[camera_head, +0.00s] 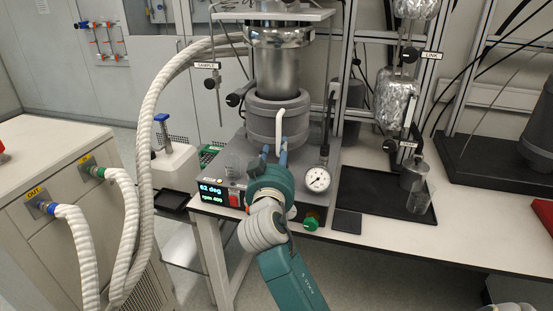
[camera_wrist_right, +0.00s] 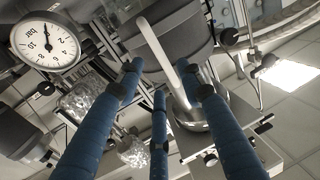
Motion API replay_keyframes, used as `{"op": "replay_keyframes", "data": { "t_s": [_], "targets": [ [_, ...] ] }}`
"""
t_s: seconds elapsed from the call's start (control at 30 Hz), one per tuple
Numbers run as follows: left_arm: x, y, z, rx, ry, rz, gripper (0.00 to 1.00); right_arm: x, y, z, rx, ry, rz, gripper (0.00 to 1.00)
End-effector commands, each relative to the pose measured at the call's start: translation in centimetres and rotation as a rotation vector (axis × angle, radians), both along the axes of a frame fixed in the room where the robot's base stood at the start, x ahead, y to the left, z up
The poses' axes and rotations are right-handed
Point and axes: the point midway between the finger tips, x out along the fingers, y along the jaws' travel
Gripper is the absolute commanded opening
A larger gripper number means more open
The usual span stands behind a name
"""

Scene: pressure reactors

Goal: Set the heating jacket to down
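The heating jacket (camera_head: 262,125) is a thick dark grey ring around the lower part of the steel reactor vessel (camera_head: 275,65). A white bent handle (camera_head: 279,122) stands out from its front. The jacket also shows at the top of the right wrist view (camera_wrist_right: 195,25), with its handle (camera_wrist_right: 168,55) reaching between my fingers. My right gripper (camera_head: 274,154) is in front of the jacket, just below the handle. Its blue fingers (camera_wrist_right: 163,95) are spread apart, with no clear contact on the handle. The jacket's lower front is partly hidden by the gripper. My left gripper is not in view.
A control box with a lit display (camera_head: 213,194) stands left of my right arm. A pressure gauge (camera_head: 317,179) and a green knob (camera_head: 311,222) are close on the right. A black tray (camera_head: 365,205) holds glassware. A thick white hose (camera_head: 148,130) arches at left.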

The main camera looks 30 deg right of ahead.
Motion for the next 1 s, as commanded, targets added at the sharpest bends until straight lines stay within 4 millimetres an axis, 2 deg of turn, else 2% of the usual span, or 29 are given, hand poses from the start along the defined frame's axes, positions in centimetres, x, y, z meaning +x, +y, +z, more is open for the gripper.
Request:
{"op": "replay_keyframes", "data": {
  "t_s": [0.1, 0.23, 0.83, 0.93, 1.0],
  "targets": [
    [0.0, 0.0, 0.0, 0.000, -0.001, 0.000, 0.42, -1.4, 1.1, -0.1, 0.003, 0.000, 0.000, 0.37],
    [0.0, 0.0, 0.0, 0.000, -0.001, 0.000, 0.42, -2.2, 1.7, -0.1, 0.001, 0.002, 0.000, 0.37],
    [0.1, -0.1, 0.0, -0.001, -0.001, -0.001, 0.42, -2.5, 1.8, -0.2, 0.002, 0.005, 0.000, 0.37],
    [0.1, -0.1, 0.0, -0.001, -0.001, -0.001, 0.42, -3.0, 2.0, -2.1, 0.015, 0.052, 0.010, 0.37],
    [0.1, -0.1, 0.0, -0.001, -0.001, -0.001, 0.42, -4.0, 2.3, -5.0, 0.036, 0.128, 0.029, 0.37]
  ]
}}
